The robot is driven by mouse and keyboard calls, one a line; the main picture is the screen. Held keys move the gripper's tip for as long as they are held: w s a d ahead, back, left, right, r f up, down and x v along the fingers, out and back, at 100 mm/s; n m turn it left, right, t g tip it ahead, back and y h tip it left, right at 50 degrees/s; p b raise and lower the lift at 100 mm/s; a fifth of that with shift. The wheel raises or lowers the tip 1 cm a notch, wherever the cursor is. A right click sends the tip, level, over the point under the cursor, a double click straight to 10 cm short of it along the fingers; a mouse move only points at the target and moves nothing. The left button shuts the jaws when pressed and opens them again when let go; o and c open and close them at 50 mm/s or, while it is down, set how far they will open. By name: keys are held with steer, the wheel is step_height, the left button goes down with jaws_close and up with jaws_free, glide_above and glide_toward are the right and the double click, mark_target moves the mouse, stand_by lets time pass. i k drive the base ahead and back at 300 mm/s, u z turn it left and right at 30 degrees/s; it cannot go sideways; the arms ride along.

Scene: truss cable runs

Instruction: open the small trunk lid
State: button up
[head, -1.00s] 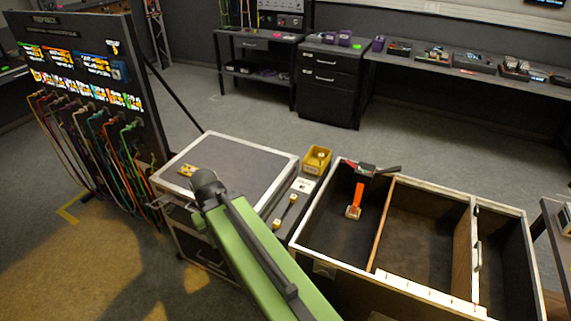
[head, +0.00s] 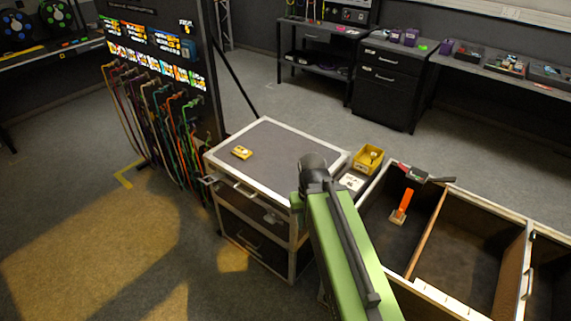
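The small trunk (head: 265,220) stands left of centre, a dark case with silver edges. Its lid (head: 275,155) is shut, a flat grey panel in a silver frame. A small yellow item (head: 242,152) lies on the lid. Metal fittings show on the trunk's front, below the lid edge. My green arm link rises from the bottom of the view to a dark joint, which overlaps the lid's right corner in the picture. My gripper is not visible, so its state and its distance from the lid are not shown.
A larger open trunk (head: 425,213) with compartments stands right, holding an orange-handled item (head: 403,205). A yellow bin (head: 368,158) sits between the trunks. A cable panel (head: 155,80) with hanging cables stands left. The floor in front left is clear.

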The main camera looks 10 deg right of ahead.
mark_target(269, 173)
steer(key=k, duration=0.8)
steer(key=u, duration=0.25)
steer(key=i, duration=0.9)
steer(key=u, duration=1.4)
steer(key=k, duration=0.8)
steer(key=u, duration=0.35)
steer(key=i, duration=1)
